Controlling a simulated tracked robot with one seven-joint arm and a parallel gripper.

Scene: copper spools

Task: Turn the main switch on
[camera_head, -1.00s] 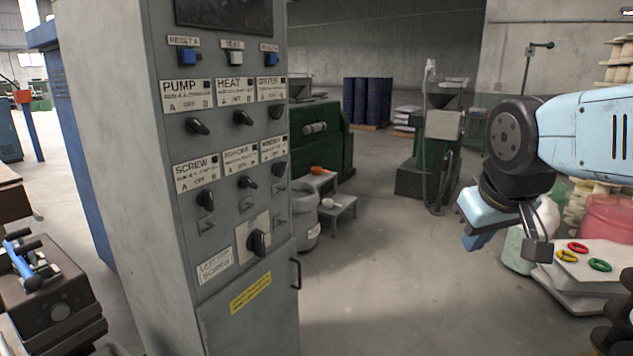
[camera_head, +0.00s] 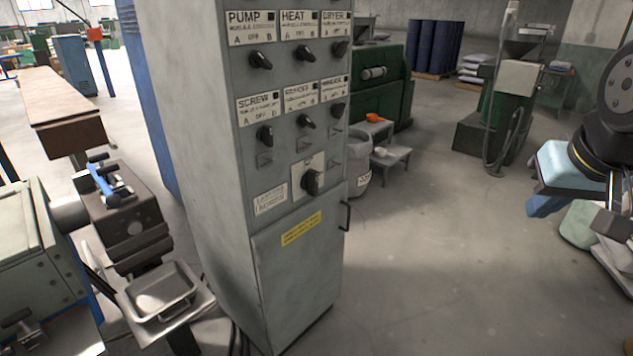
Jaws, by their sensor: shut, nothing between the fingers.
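A tall grey control cabinet (camera_head: 285,110) stands left of centre. A large black rotary knob (camera_head: 312,181) sits on a pale plate low on its panel, below two rows of smaller labelled knobs; it looks like the main switch. The plate's lettering is too small to read. My gripper (camera_head: 612,222) is at the right edge, partly cut off by the frame. It is shut and empty, well to the right of the cabinet and apart from it.
A cabinet door handle (camera_head: 346,215) sticks out on the right. A bucket (camera_head: 357,165) and small grey steps (camera_head: 390,157) stand behind the cabinet. A machine with a metal tray (camera_head: 160,292) is at left. The floor between cabinet and gripper is clear.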

